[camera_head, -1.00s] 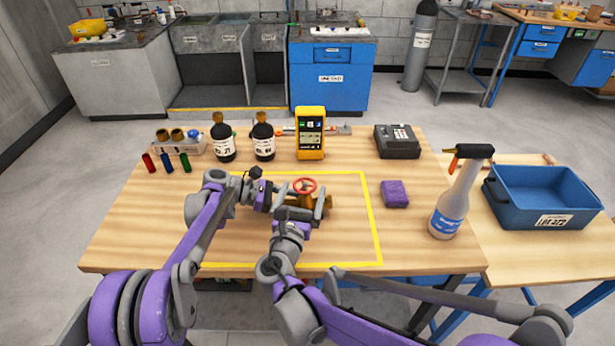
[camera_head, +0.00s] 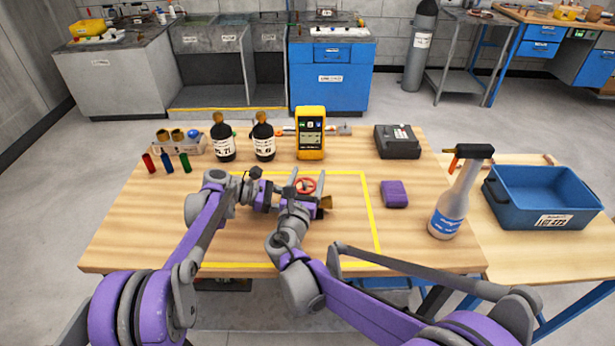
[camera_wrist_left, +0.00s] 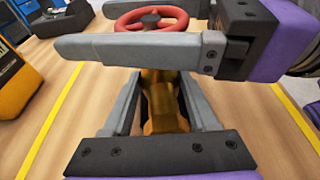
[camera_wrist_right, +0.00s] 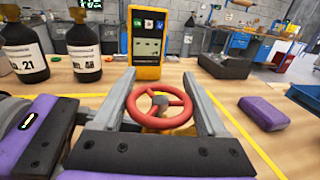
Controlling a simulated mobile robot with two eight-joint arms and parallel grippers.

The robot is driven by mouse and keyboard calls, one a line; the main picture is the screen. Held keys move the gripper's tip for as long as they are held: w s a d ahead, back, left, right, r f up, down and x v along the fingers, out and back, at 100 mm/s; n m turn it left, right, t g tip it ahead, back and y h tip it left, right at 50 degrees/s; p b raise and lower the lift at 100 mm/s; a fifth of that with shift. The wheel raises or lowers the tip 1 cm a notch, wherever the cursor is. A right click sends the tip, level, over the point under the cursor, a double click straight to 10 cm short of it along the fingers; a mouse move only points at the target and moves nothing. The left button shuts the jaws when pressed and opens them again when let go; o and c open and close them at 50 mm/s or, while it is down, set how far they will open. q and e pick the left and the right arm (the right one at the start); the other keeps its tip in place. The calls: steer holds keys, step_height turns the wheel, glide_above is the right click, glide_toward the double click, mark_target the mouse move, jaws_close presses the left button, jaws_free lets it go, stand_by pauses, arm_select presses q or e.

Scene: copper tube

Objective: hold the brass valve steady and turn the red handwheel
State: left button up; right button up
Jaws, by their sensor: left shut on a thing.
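The brass valve (camera_wrist_left: 163,105) stands inside the yellow outline on the bench, with the red handwheel (camera_wrist_right: 160,107) on top. The handwheel also shows in the head view (camera_head: 306,183). My left gripper (camera_wrist_left: 162,82) is shut on the brass valve, a finger on each side of its body below the wheel. My right gripper (camera_wrist_right: 159,76) is open, with its fingers on either side of the handwheel. In the left wrist view one right finger passes in front of the wheel. The grippers hide most of the valve in the head view.
A yellow meter (camera_head: 311,133) and two dark bottles (camera_head: 264,140) stand behind the valve. A purple block (camera_head: 395,194) lies to the right, with a spray bottle (camera_head: 457,200) and blue bin (camera_head: 543,197) beyond. The front of the outlined area is clear.

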steer(key=c, duration=0.5)
steer(key=n+y, duration=0.2)
steer(key=y, duration=0.1)
steer(key=a+n+y, duration=0.1)
steer(key=n+y, duration=0.1)
steer(key=y, duration=0.1)
steer(key=shift+a+r+y, duration=0.1)
steer(key=shift+y, duration=0.2)
steer(key=o, duration=1.3)
steer(key=s, duration=0.4)
steer(key=s+d, duration=0.1)
steer(key=s, duration=0.3)
steer(key=s+d, duration=0.1)
steer(key=s, duration=0.3)
steer(key=shift+w, duration=0.1)
